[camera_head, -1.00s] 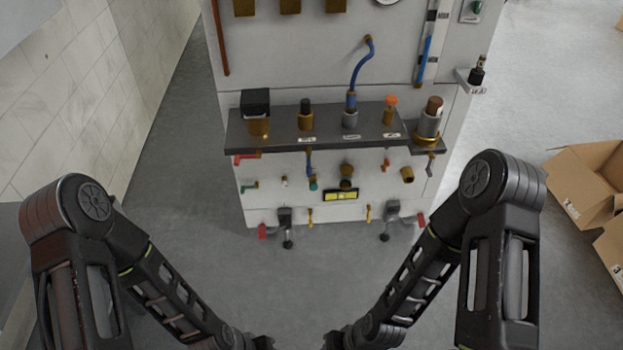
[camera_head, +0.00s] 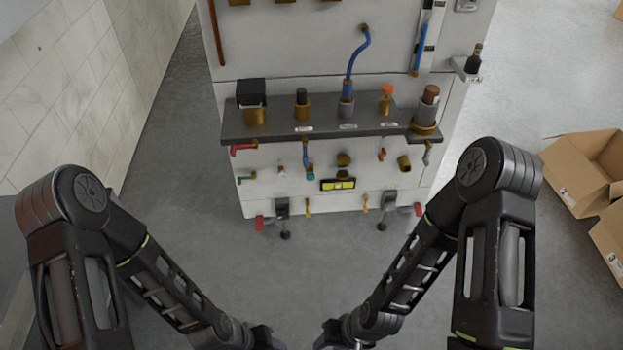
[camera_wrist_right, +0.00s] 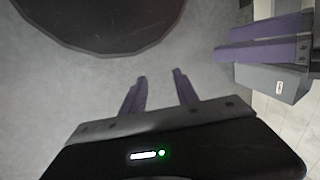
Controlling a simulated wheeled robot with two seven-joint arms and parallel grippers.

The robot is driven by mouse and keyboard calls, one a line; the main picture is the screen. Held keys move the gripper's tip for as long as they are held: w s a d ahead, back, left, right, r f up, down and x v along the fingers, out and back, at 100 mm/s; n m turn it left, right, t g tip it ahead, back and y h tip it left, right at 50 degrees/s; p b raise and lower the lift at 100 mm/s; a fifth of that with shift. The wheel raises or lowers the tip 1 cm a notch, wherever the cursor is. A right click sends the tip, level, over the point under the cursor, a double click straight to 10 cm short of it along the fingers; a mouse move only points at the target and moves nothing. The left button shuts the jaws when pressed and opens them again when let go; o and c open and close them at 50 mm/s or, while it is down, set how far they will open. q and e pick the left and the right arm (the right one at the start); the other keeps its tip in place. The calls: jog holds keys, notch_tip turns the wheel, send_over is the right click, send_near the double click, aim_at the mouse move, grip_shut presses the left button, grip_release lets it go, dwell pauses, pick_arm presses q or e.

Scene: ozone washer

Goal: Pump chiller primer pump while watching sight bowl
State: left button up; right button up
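The white washer panel (camera_head: 290,205) stands ahead with a dark shelf (camera_head: 225,131). On the shelf are a black-topped brass fitting (camera_head: 252,105), a brass fitting with a black knob (camera_head: 302,105), a blue hose on a grey fitting (camera_head: 346,105), an orange-topped fitting (camera_head: 386,100) and a brown-capped cylinder (camera_head: 428,108). I cannot tell which are the primer pump and sight bowl. My right gripper (camera_wrist_right: 160,82) is open and empty, its purple fingers apart. My left gripper (camera_wrist_right: 262,38) is at the upper right of the wrist view; its opening is unclear. Both are well short of the panel.
Below the shelf are small coloured valves, a yellow-green level (camera_head: 338,184) and red-handled clamps (camera_head: 282,207). A dark bottle (camera_head: 474,58) sits on a side bracket. An open cardboard box (camera_head: 585,170) lies at right. A tiled wall (camera_head: 65,90) stands at left. The grey floor between is clear.

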grip_shut()
dwell(0.3)
dwell(1.4)
